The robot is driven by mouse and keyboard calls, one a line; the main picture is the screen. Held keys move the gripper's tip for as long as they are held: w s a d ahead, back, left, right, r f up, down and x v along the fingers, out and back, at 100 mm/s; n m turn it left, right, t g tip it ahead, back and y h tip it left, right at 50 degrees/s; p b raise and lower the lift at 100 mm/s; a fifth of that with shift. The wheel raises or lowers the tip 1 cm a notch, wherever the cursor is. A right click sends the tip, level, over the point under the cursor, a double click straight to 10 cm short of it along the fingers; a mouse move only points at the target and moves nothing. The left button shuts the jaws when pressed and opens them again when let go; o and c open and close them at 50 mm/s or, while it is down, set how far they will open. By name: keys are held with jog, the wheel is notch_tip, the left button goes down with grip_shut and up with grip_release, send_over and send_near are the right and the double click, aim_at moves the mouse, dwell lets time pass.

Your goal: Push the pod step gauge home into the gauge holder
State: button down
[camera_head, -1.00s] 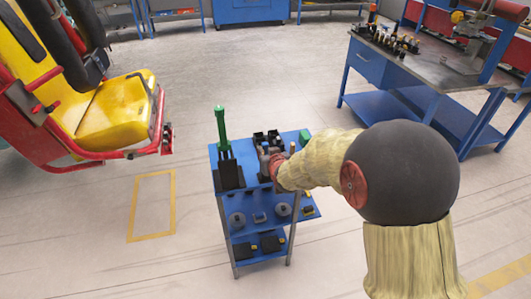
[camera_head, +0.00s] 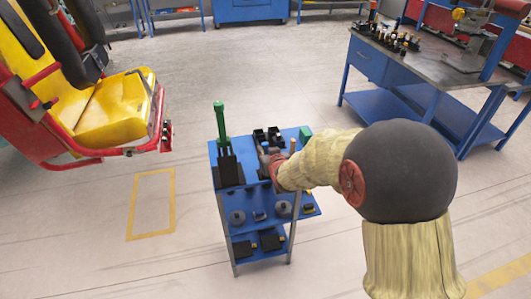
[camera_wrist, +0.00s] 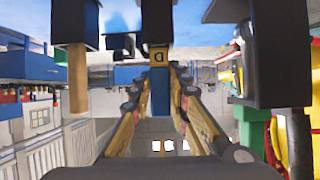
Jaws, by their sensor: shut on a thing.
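My gripper (camera_head: 266,160) is at the blue cart's top, reaching in from the right. In the wrist view, which looks upside down, its two fingers (camera_wrist: 160,78) close on a narrow blue piece (camera_wrist: 160,97), probably the pod step gauge. A yellow tag (camera_wrist: 158,54) with a dark letter shows just beyond the fingertips. A dark body (camera_wrist: 156,18) lies in line with it, possibly the gauge holder. I cannot tell how deep the gauge sits, and my gripper hides this spot in the head view.
A green-handled tool (camera_head: 220,120) stands in a black block (camera_head: 229,171) on the cart's left. Black boxes (camera_head: 259,136) stand at the back, and a wooden peg (camera_head: 293,145) is at right. A yellow ride seat (camera_head: 110,112) is left, and a workbench (camera_head: 430,65) is back right.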

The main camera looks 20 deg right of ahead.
jog(key=shift+f, duration=0.3)
jog(key=c, duration=1.7)
grip_release()
jog(key=o, duration=0.4)
jog(key=o, duration=0.4)
jog(key=shift+o, duration=0.4)
jog(key=shift+s+r, duration=0.1)
jog(key=p+v, duration=0.1)
jog(key=v, duration=0.5)
jog(key=shift+s, duration=0.4)
jog(key=shift+r, duration=0.1)
